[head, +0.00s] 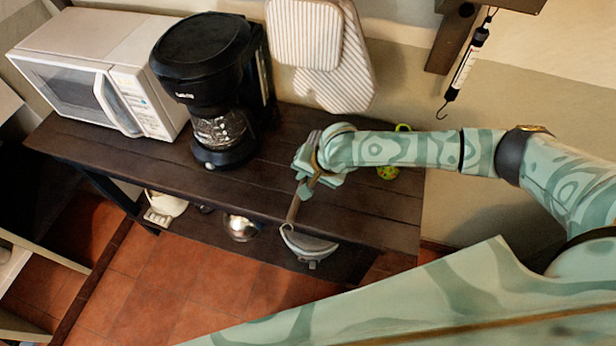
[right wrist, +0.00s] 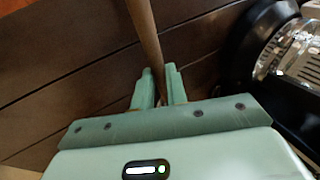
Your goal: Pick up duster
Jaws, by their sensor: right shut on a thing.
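The duster (head: 307,243) has a thin brown handle and a broad grey head. My right gripper (head: 306,184) is shut on its handle above the front part of the dark wooden shelf. The head hangs out past the shelf's front edge, lower than the gripper. In the right wrist view the brown handle (right wrist: 146,35) runs down between the two green fingers (right wrist: 159,88). The gripper hides part of the handle. My left gripper is not in view.
On the dark shelf (head: 372,222) stand a black coffee maker (head: 208,60) and a white microwave (head: 85,75). A green item (head: 387,172) sits behind my right arm. Striped oven mitts (head: 340,75) hang on the wall. A lower shelf holds a shiny round item (head: 241,228).

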